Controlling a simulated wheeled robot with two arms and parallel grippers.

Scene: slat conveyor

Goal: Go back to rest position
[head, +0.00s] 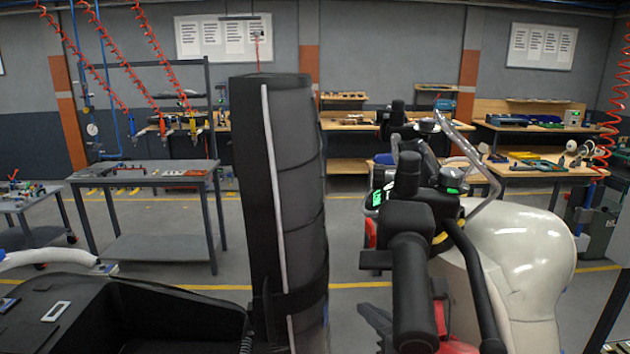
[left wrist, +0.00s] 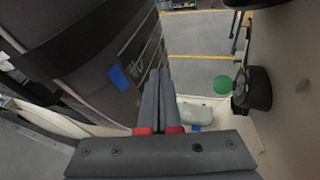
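My left gripper (left wrist: 160,75) shows in the left wrist view. Its two grey fingers with red at their bases lie close together, with nothing visible between them. A large dark padded body with a blue patch (left wrist: 120,77) is close by on the left, and a pale panel (left wrist: 290,70) is on the right. In the head view I cannot make out the fingers of my left gripper. My right gripper is in neither view.
A tall dark padded piece (head: 280,190), like a raised seat, stands in front of me. An open black compartment (head: 170,310) is at lower left. Grey workbench (head: 150,175) stands beyond, with floor between.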

